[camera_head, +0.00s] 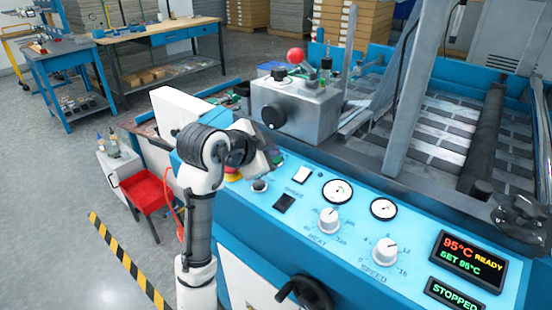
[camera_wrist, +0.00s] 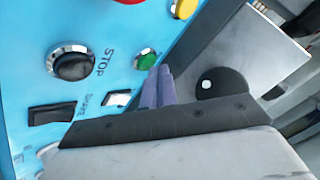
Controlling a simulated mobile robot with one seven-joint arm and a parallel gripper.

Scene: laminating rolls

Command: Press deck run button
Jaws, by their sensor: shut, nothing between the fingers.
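A green round button (camera_wrist: 145,60) with a metal ring sits on the blue control panel (camera_wrist: 25,70); no run label is readable. My gripper (camera_wrist: 160,72) is shut and empty. In the wrist view its fingertips appear just beside the green button; I cannot tell whether they touch the panel. In the head view my gripper (camera_head: 270,163) is over the panel's left end and hides part of the buttons. The lower display (camera_head: 456,294) reads STOPPED.
Near the green button are a yellow button (camera_wrist: 185,8), a red one (camera_wrist: 130,1) and a black STOP button (camera_wrist: 72,62). A black rocker (camera_wrist: 52,113) and a white switch (camera_wrist: 115,98) are close by. A grey metal box (camera_head: 300,107) stands behind the panel.

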